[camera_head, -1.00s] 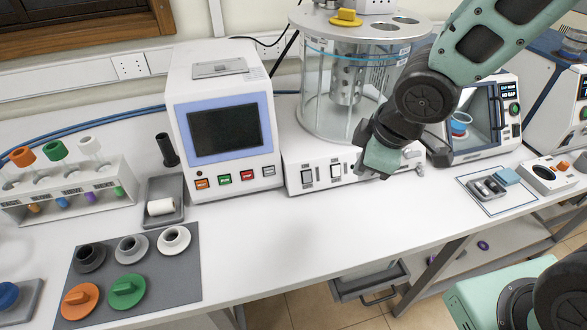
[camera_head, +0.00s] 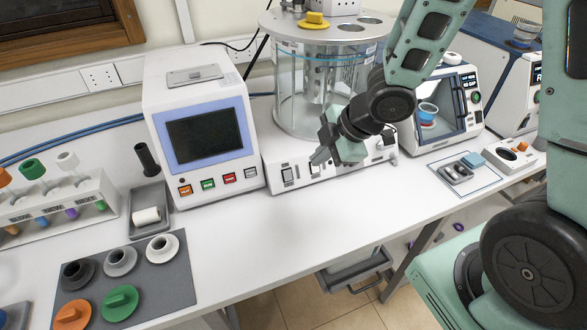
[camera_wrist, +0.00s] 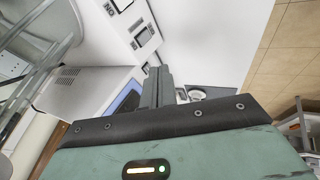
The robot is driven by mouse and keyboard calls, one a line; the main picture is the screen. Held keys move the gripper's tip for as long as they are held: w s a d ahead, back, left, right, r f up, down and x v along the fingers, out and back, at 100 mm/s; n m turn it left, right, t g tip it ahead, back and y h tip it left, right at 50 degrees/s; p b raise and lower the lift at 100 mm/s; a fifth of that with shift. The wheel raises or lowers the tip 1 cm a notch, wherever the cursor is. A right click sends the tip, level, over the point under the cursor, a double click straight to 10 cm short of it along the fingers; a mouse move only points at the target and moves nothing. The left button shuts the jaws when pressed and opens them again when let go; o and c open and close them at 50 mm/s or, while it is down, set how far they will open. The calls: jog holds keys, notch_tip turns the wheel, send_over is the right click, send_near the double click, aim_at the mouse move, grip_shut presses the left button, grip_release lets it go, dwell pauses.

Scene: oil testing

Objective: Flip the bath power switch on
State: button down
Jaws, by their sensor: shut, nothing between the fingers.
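The bath is a clear glass cylinder (camera_head: 300,95) on a white base (camera_head: 275,158) in the head view. Its front panel carries a left rocker switch (camera_head: 287,175) and another switch (camera_head: 315,169) to its right. My gripper (camera_head: 317,158) is shut and empty, in front of the panel, its fingertips close to the right-hand switch. I cannot tell whether they touch. In the wrist view the fingers (camera_wrist: 160,78) point up the picture, and a panel switch (camera_wrist: 143,36) shows beyond them. The switch positions are too small to read.
A white instrument with a screen (camera_head: 203,135) stands just left of the bath. A box with a window (camera_head: 440,105) stands to the right. A tray with small items (camera_head: 465,172) lies at the right front. The table in front of the bath is clear.

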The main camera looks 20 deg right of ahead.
jog(key=b, duration=0.1)
send_near(287, 175)
notch_tip(287, 175, down, 4)
jog(key=s+a, duration=0.2)
jog(key=shift+w+f+p, duration=0.25)
jog(key=shift+w+p, duration=0.2)
jog(key=shift+w, duration=0.55)
jog(key=shift+w+f+p, duration=0.25)
jog(key=shift+w+p, duration=0.2)
jog(key=shift+w, duration=0.5)
jog(key=shift+w, duration=0.4)
jog(key=shift+s+f, duration=0.15)
